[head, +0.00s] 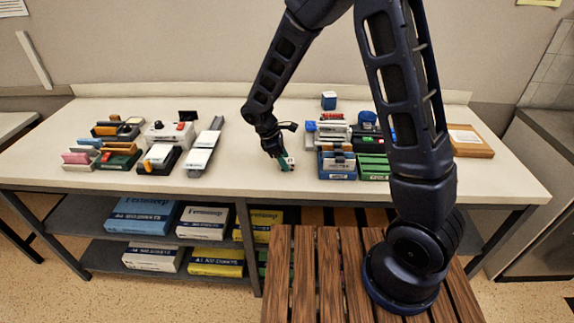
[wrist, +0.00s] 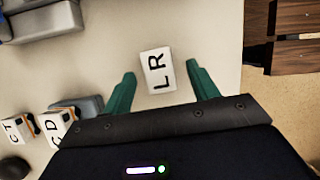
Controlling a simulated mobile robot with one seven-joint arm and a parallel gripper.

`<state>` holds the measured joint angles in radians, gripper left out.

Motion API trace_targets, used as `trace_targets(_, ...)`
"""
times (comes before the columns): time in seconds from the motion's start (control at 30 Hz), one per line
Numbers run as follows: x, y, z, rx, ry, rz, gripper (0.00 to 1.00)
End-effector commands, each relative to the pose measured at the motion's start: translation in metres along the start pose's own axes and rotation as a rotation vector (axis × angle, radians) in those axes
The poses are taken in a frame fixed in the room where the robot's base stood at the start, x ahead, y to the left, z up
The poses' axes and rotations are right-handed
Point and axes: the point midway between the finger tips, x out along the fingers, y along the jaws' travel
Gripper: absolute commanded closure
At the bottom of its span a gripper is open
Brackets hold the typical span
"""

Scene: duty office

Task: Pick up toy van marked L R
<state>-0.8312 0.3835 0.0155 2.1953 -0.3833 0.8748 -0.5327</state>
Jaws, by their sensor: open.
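The toy van marked L R (wrist: 158,71) shows in the wrist view as a white top with black letters, on the pale table. My gripper (wrist: 160,80) is open, its green fingers on either side of the van with gaps left and right. The van lies between and slightly beyond the fingertips. In the head view my gripper (head: 284,163) is low over the middle of the table, and a small white part of the van (head: 291,161) shows beside the fingers. The rest of the van is hidden there.
Two more lettered pieces, marked C T (wrist: 17,130) and G D (wrist: 55,124), are left of my gripper in the wrist view. A long grey-white device (head: 204,148) stands left of the gripper, and blue and green trays (head: 337,171) stand right. Table space around the van is clear.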

Motion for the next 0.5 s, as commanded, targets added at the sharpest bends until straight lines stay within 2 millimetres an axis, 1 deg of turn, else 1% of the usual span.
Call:
trace_targets(0.03, 0.0053, 0.0001, 0.0003, 0.001, -0.001, -0.001, 0.41)
trace_targets(0.13, 0.0115, 0.0002, 0.0003, 0.001, 0.000, 0.000, 0.41)
trace_targets(0.37, 0.0132, 0.0003, 0.0002, 0.001, 0.001, 0.000, 0.41)
trace_targets(0.4, 0.0132, 0.0003, 0.0003, 0.001, 0.001, 0.000, 0.43)
trace_targets(0.47, 0.0132, 0.0003, 0.0003, 0.001, 0.001, 0.000, 0.55)
trace_targets(0.5, 0.0132, 0.0003, 0.0003, 0.001, 0.001, 0.000, 0.62)
